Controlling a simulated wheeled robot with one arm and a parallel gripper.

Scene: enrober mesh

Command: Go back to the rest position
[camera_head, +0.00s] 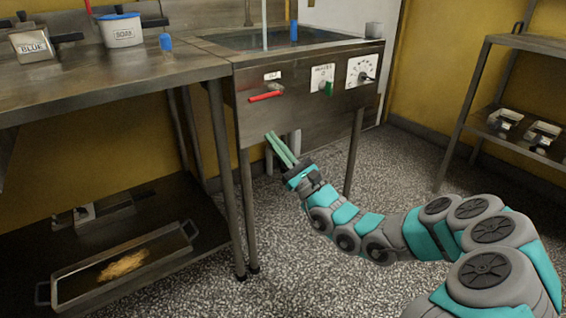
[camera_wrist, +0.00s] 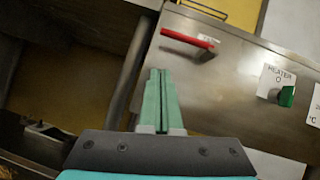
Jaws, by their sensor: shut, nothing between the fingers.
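My gripper (camera_head: 281,150) is shut and empty, its two long green fingers side by side. In the head view it is at the front of the steel sink unit, below the red lever (camera_head: 266,97). In the wrist view the fingers (camera_wrist: 160,100) point up the picture toward the panel, with the red lever (camera_wrist: 188,39) above and to the right of their tips. I cannot tell whether the tips touch the panel. My arm reaches in from the lower right.
The sink unit (camera_head: 240,112) has a green knob (camera_head: 327,88) and a dial (camera_head: 362,72). A steel table (camera_head: 110,85) stands left, with a tray (camera_head: 70,291) on its lower shelf. A rack (camera_head: 475,95) stands right. Speckled floor (camera_head: 400,165) between is clear.

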